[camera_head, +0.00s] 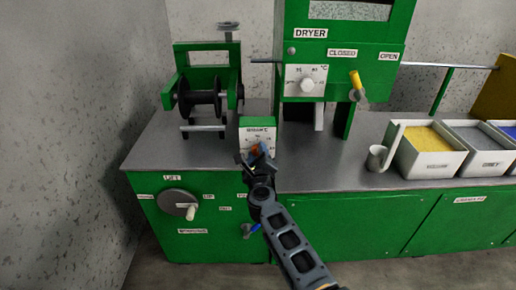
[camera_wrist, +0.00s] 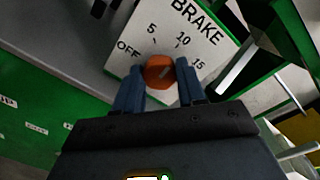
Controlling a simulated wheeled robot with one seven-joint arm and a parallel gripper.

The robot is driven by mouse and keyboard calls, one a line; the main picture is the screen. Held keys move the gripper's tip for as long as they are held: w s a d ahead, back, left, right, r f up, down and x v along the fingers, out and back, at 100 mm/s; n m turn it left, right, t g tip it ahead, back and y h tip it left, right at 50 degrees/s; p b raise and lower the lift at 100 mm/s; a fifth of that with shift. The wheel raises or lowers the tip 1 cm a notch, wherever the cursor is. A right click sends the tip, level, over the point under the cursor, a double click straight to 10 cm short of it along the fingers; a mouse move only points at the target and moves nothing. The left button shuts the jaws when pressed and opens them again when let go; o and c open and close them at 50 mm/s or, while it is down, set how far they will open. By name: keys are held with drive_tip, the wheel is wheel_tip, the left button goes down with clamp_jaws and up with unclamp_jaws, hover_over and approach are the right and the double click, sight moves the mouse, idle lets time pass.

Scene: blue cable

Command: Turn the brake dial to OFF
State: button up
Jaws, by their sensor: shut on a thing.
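The orange brake dial (camera_wrist: 158,72) sits on a white plate marked BRAKE (camera_wrist: 215,60), with OFF at the left, then 5, 10 and 15 round it. A pale line on the knob slants up to the right, roughly towards the 10 side; its exact reading is unclear. My gripper (camera_wrist: 157,78) is shut on the dial, with a blue finger on each side of it. In the head view my gripper (camera_head: 257,160) reaches the green brake box (camera_head: 257,122) and hides most of its dial.
A black spool (camera_head: 202,97) in a green frame stands left of the brake box. The green dryer (camera_head: 343,50) with its white dial (camera_head: 306,85) and yellow-handled lever (camera_head: 355,80) is close at the right. Trays of granules (camera_head: 430,140) and a scoop (camera_head: 378,158) stand farther right.

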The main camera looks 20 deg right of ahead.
drive_tip(key=n+p, duration=0.2)
drive_tip(key=n, duration=0.2)
drive_tip(key=shift+a+r, duration=0.1)
drive_tip(key=shift+a, duration=0.05)
drive_tip(key=n+h+p, duration=0.1)
drive_tip(key=n+p, duration=0.1)
drive_tip(key=n, duration=0.3)
drive_tip(key=shift+g, duration=0.3)
drive_tip(key=n, duration=0.1)
drive_tip(key=n+p, duration=0.1)
drive_tip(key=n, duration=0.2)
drive_tip(key=shift+a+f+n, duration=0.1)
drive_tip(key=shift+f+n, duration=0.15)
drive_tip(key=shift+n, duration=0.05)
drive_tip(key=n, duration=0.4)
drive_tip(key=shift+f+n+h+p, duration=0.15)
drive_tip(key=shift+n+h+p, duration=0.15)
drive_tip(key=shift+h, duration=0.1)
drive_tip(key=o, duration=1.1)
drive_tip(key=shift+c, duration=0.2)
